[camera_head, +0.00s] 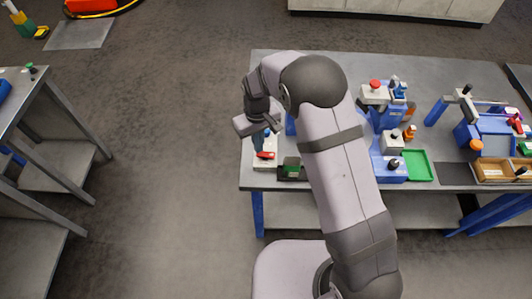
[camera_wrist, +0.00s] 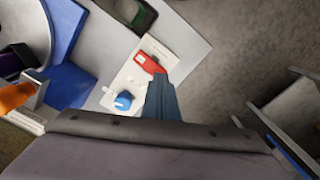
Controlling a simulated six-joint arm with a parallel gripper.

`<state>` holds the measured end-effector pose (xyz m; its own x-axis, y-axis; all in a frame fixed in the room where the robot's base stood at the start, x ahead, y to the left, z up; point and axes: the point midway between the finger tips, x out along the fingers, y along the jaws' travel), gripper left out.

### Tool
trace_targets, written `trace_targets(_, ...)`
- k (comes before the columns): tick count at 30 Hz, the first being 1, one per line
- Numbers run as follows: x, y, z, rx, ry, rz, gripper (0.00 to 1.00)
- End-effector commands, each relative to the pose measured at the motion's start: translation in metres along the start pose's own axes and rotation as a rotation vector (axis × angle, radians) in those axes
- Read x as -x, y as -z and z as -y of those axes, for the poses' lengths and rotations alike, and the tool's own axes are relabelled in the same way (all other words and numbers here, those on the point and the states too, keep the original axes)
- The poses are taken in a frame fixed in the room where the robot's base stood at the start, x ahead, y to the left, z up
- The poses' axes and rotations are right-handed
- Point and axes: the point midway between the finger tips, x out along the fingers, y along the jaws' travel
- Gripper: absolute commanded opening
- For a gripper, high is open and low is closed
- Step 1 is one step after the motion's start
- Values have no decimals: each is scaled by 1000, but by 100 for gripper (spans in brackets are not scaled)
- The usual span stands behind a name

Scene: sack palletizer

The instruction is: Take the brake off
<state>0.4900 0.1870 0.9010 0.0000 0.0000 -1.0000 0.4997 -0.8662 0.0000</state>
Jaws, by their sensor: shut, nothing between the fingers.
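A white control panel (camera_head: 262,165) lies at the left front edge of the table. It also shows in the wrist view (camera_wrist: 178,40). On it is a red lever or switch (camera_head: 266,155), seen more closely in the wrist view (camera_wrist: 150,62), and a blue round knob (camera_wrist: 123,101) with a white mark. I cannot read any label that names the brake. My gripper (camera_head: 263,144) points down over the panel, shut and empty. In the wrist view its fingertips (camera_wrist: 160,80) are right beside the red lever and overlap its lower edge; I cannot tell whether they touch.
A green block (camera_head: 291,167) in a dark holder stands right of the panel. A blue machine (camera_head: 388,150), a green tray (camera_head: 417,165) and a wooden tray (camera_head: 497,170) are farther right on the table (camera_head: 440,72). Open floor lies to the left.

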Motion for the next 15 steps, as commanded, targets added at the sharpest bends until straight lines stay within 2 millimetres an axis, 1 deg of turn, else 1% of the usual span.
trace_targets(8, 0, 0, 0, 0, 0, 0, 0)
trace_targets(15, -8, 0, 0, 0, 0, 1, 0)
